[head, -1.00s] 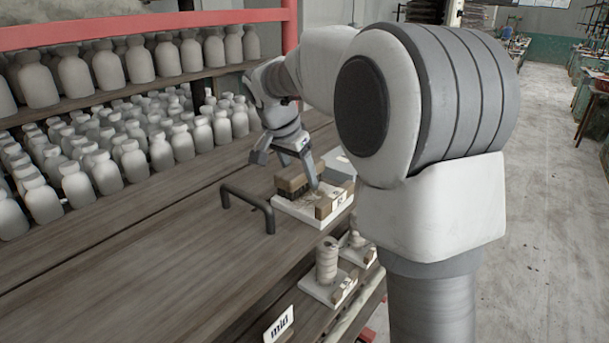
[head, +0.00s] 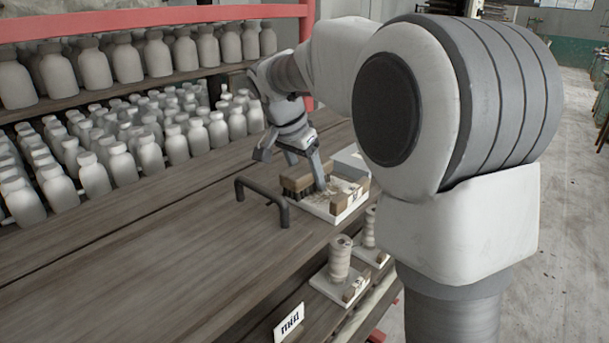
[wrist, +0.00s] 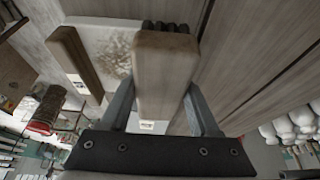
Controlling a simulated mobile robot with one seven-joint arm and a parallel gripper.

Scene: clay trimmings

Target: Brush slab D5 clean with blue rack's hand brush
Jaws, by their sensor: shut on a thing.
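My gripper (head: 300,168) is shut on the wooden body of a hand brush (head: 296,184), its dark bristles facing down. In the wrist view my gripper (wrist: 162,98) has one finger on each side of the brush (wrist: 165,70). The brush is at the left end of a white slab (head: 322,210); whether the bristles touch it, I cannot tell. Brown trimmings lie on the slab (wrist: 92,32) beside the brush. A wooden block (head: 341,202) stands at the slab's near right edge, with a small label I cannot read.
A dark bracket handle (head: 264,192) stands on the wooden shelf just left of the slab. A pale box (head: 350,161) sits behind the slab. Ridged clay pieces (head: 340,257) stand on small slabs lower down. Many pale bottles (head: 150,153) fill the back. The front left shelf is bare.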

